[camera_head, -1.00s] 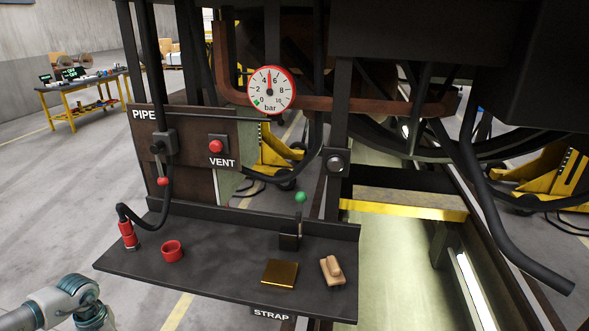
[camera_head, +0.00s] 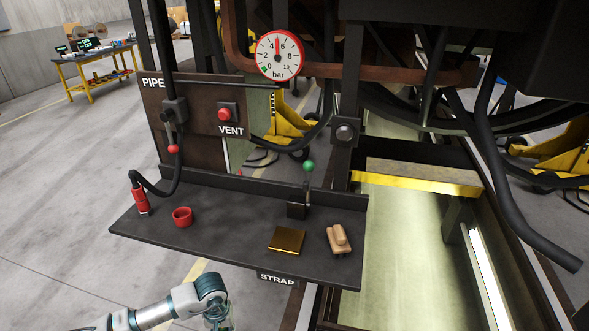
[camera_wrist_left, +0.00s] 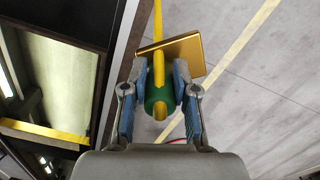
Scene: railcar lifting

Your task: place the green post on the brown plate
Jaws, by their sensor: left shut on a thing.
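My left gripper (camera_wrist_left: 160,92) is shut on a green cylindrical post (camera_wrist_left: 159,98), seen in the left wrist view between its blue-grey finger pads. A yellow strip (camera_wrist_left: 158,66) runs along the post and up past it. A golden-brown plate (camera_wrist_left: 184,52) lies just beyond the fingertips; I cannot tell whether it touches the post. In the head view my left arm comes in at the bottom, in front of the shelf, and its gripper is mostly cut off. Another golden-brown plate (camera_head: 287,239) lies flat on the dark shelf (camera_head: 235,226). My right gripper is not in view.
The shelf also bears a red ring (camera_head: 182,217), a red-ended hose (camera_head: 139,200), a green-knobbed lever (camera_head: 308,168) and a tan block (camera_head: 339,239). A gauge (camera_head: 280,55) hangs above.

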